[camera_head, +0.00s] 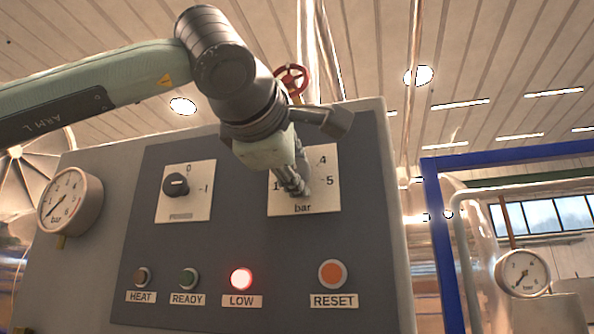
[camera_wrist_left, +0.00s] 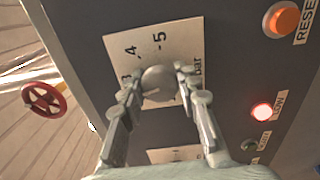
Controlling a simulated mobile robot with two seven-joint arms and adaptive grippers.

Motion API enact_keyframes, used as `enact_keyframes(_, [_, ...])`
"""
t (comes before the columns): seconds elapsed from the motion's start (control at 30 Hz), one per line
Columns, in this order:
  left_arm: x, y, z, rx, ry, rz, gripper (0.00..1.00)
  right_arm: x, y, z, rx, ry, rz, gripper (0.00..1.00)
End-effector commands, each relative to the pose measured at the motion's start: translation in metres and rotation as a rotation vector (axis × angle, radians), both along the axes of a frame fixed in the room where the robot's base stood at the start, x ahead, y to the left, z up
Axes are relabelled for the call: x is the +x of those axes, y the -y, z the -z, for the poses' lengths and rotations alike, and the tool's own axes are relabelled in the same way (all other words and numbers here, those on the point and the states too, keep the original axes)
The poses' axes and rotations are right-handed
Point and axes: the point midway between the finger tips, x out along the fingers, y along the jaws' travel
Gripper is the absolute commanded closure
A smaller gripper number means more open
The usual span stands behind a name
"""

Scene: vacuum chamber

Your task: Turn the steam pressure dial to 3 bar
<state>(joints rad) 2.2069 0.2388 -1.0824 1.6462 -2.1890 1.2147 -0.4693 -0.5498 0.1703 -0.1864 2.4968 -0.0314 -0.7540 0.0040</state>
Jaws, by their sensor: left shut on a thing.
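The steam pressure dial's white plate (camera_head: 318,193) is on the grey panel, with the marks 1, 4, 5 and "bar" showing. My left gripper (camera_head: 298,188) covers its knob and part of the scale in the head view. In the left wrist view the round grey knob (camera_wrist_left: 158,84) sits between the two fingers of my left gripper (camera_wrist_left: 160,88), which are shut on it. The marks 4, 5 and part of a 3 show there. I cannot tell where the knob points. My right gripper is in neither view.
Left of the dial is a black power knob (camera_head: 176,185) on its own plate. Below are the HEAT and READY buttons, the lit red LOW lamp (camera_head: 241,279) and the orange RESET button (camera_head: 332,273). A round gauge (camera_head: 70,199) stands at the panel's left.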

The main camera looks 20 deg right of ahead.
Motion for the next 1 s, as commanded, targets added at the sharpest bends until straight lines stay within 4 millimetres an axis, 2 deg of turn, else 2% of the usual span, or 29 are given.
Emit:
enact_keyframes(0.4, [-0.0006, 0.0005, 0.0008, 0.159, 0.105, 0.002, 0.97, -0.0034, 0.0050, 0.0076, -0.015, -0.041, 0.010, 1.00])
enact_keyframes(0.97, [-0.0006, 0.0007, 0.0013, 0.180, 0.119, 0.002, 0.97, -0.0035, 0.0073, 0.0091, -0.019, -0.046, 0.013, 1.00])
enact_keyframes(1.0, [-0.0006, 0.0007, 0.0013, 0.180, 0.119, 0.002, 0.64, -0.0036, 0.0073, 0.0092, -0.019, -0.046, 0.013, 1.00])
